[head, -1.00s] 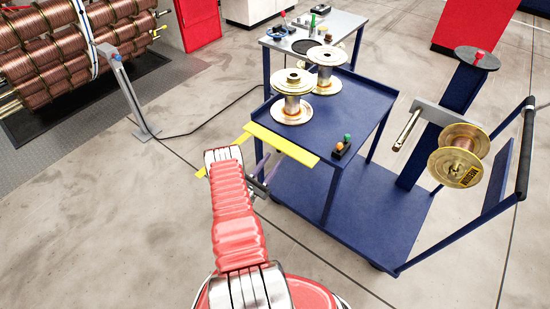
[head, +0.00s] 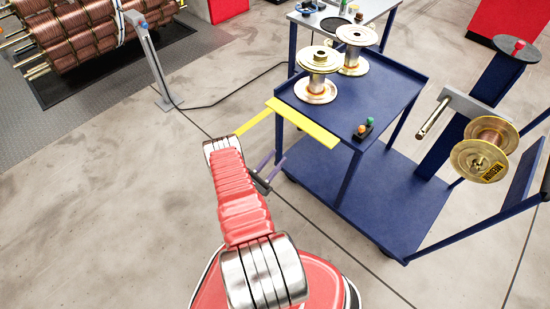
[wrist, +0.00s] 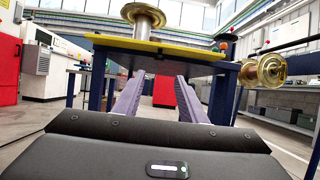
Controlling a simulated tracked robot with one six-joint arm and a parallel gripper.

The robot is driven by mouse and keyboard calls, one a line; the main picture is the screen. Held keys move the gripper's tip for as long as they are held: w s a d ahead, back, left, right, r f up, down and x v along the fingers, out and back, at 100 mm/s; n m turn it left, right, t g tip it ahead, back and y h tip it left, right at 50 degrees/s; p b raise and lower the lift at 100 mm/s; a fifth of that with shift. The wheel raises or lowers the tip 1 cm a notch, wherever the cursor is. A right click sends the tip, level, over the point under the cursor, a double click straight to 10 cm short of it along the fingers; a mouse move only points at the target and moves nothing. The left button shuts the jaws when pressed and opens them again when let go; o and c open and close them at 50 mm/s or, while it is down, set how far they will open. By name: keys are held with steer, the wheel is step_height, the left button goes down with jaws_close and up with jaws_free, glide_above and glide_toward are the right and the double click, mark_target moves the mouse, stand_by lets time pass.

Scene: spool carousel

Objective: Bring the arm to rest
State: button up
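My gripper (head: 268,172) is at the end of my red arm, just in front of the blue cart, by its yellow-edged side. In the wrist view its two purple fingers (wrist: 156,82) are apart, with nothing between them. They point at the cart, below its yellow edge (wrist: 160,47). The head view shows the fingers only partly, behind my wrist. I cannot tell how far they are from the cart.
The blue cart (head: 395,92) carries two gold spools (head: 317,75) (head: 354,50) and a small button box (head: 363,129). Another spool (head: 484,150) hangs on a rod at right. A post (head: 152,60) stands at left near copper coils (head: 70,40). Floor left of my arm is clear.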

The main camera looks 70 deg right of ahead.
stand_by(0.4)
steer(key=s+a+f+m+g+y, duration=0.2)
steer(key=s+a+m+g+y, duration=0.35)
steer(key=s+y, duration=0.45)
steer(key=w+a+r+m+t+y, duration=0.5)
steer(key=w+a+r, duration=0.6)
steer(key=a+r, duration=0.4)
steer(key=w+a+r+m+t+y, duration=0.5)
steer(key=w+a+r, duration=0.5)
steer(key=a+r, duration=0.45)
steer(key=a+r+n+t, duration=0.1)
steer(key=a+r+t, duration=0.4)
steer(key=a+r, duration=0.3)
steer(key=a+r+n+t+y, duration=0.1)
steer(key=a+r+t, duration=0.4)
steer(key=a+r, duration=0.4)
step_height(320, 180, up, 6)
steer(key=shift+s+a+f, duration=0.2)
